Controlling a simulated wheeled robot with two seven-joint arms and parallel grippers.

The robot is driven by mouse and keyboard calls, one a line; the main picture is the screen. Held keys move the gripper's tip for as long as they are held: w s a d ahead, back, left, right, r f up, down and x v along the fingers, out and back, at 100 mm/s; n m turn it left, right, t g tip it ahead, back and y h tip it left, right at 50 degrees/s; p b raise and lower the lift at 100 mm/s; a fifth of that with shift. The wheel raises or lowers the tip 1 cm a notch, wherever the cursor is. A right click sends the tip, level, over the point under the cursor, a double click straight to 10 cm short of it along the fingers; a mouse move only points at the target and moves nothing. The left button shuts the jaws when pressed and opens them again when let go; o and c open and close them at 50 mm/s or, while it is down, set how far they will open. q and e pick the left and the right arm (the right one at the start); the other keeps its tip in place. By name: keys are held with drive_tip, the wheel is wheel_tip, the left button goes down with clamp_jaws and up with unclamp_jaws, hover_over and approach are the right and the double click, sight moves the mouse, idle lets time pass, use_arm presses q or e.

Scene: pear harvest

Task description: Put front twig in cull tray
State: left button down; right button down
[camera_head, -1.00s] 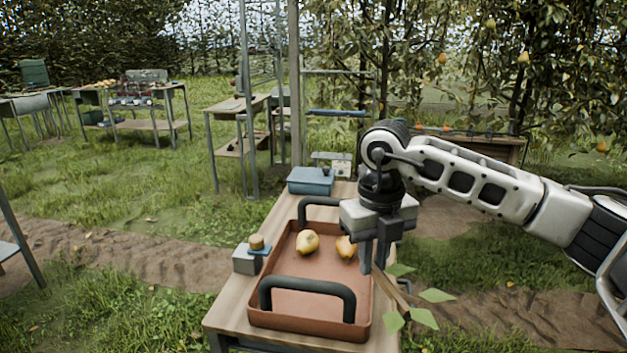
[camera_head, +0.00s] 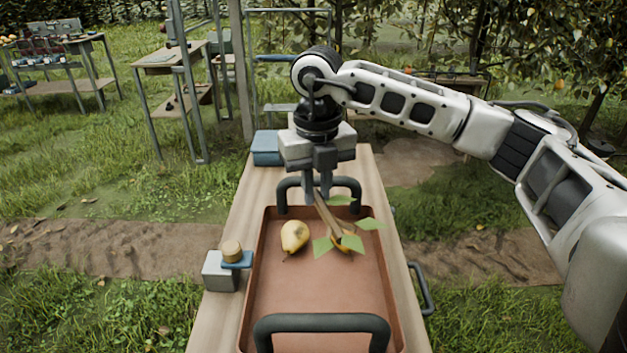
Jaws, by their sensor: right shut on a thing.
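My right gripper (camera_head: 318,194) is shut on a brown twig (camera_head: 327,217) with several green leaves. It holds the twig over the far part of a reddish-brown tray (camera_head: 312,293) that has dark handles at both ends. A yellow pear (camera_head: 295,236) lies in the tray, left of the twig. A second yellow fruit (camera_head: 352,243) lies in the tray, partly hidden behind the leaves. I cannot tell whether the twig's lower end touches the tray or the fruit. My left gripper is not in view.
The tray stands on a narrow wooden table (camera_head: 227,319). A grey block with a blue piece and a wooden knob (camera_head: 232,252) stands left of the tray. A blue box (camera_head: 267,148) sits at the table's far end. The tray's near half is empty.

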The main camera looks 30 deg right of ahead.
drive_tip(key=shift+f+b, duration=1)
drive_tip(key=shift+f, duration=0.9)
drive_tip(key=shift+w, duration=0.1)
drive_tip(key=c, duration=1.3)
unclamp_jaws()
drive_tip(key=shift+r, duration=0.1)
wheel_tip(320, 180, up, 16)
drive_tip(key=shift+f+p, duration=0.1)
drive_tip(key=shift+p, duration=0.35)
